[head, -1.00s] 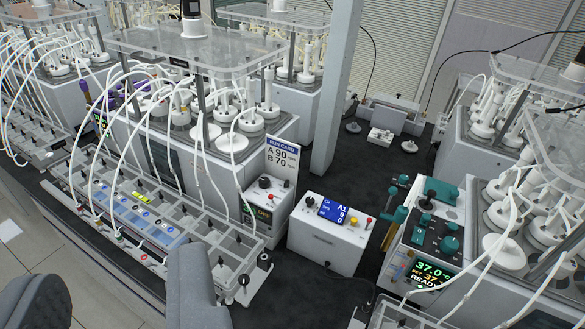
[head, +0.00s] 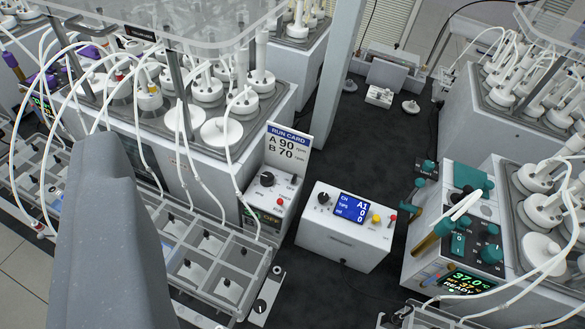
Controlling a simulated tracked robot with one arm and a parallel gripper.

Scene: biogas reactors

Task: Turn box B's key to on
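No letter B is readable on any box, so I cannot tell which one is box B. I cannot make out a key on either. A grey part of my arm fills the lower left; my gripper's fingertips do not show.
A run card (head: 288,145) reads A 90 rpm, B 70 rpm. Reactor vessels with white tubes stand left and right. A clear-walled rack (head: 205,265) lies below the left unit. At right, a panel with teal knobs (head: 490,253) reads 37.0 and READY. Dark floor (head: 365,145) is free behind the control box.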

